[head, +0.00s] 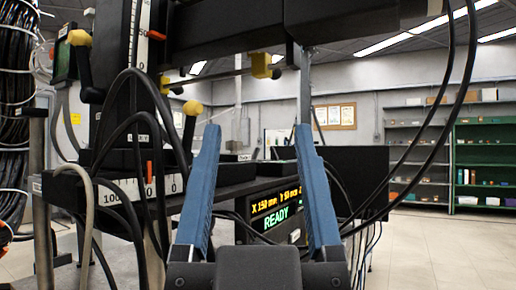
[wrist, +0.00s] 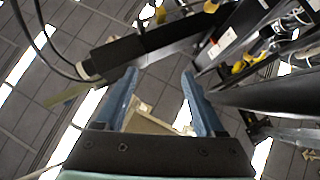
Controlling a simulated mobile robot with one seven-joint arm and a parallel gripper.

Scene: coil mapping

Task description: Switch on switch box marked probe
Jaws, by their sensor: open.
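My gripper (head: 257,128) is open and empty, its two blue fingers pointing up in the middle of the head view. Its fingers also show in the wrist view (wrist: 158,72), with nothing between them but distant background. A lit display (head: 275,213) shows between and behind the fingers, reading "X 150 mm Y 50 mm" and "READY" in yellow and green. I cannot make out a switch box marked probe in either view. Small white labels (head: 142,138) on the black apparatus are too small to read.
A black measuring rig (head: 130,165) with scales, yellow knobs (head: 193,107) and hanging cables fills the left. A black beam (head: 230,37) crosses above. Cables hang on the right. Shelves (head: 483,160) stand far right, with open floor (head: 430,245) before them. The wrist view looks up at ceiling panels.

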